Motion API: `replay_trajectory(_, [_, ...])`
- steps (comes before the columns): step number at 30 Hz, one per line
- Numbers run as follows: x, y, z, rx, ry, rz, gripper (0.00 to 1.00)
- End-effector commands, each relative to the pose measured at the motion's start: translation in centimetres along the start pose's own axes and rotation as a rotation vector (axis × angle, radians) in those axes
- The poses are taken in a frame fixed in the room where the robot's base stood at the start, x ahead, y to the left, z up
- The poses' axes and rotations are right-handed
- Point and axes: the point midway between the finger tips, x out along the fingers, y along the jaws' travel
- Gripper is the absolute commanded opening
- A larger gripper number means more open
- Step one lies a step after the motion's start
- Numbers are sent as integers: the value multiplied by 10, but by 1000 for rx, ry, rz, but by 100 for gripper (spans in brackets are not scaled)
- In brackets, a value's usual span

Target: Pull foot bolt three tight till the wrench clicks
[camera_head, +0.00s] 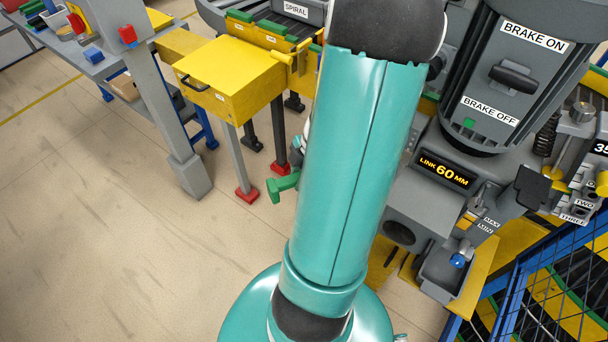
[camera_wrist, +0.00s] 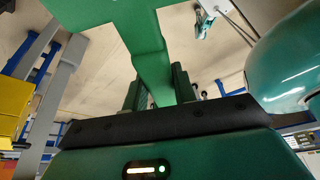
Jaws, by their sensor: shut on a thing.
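My gripper (camera_wrist: 156,80) is shut on a green tool (camera_wrist: 147,45), seen close up in the wrist view between the two dark fingers. It may be the wrench, but its working end is out of that view. In the head view a green piece (camera_head: 283,187) sticks out to the left of my teal arm, which hides my gripper. A red foot (camera_head: 246,191) stands under a grey leg of the yellow box, and another red foot (camera_head: 281,168) is under a dark leg. No foot bolt or number for one is readable, and I see no contact between tool and bolt.
A yellow box (camera_head: 228,92) with a black handle stands beside the spiral conveyor. A grey post (camera_head: 172,130) stands to its left. The machine at right has a "LINK 60 MM" display (camera_head: 444,173) and a blue mesh guard (camera_head: 545,290). Floor at lower left is clear.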

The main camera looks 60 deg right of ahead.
Motion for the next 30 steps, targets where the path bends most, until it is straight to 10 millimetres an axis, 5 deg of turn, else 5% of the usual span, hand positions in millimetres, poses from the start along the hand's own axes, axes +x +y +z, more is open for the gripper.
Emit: replay_trajectory(30, [39,2,12,-1,-5,2,0])
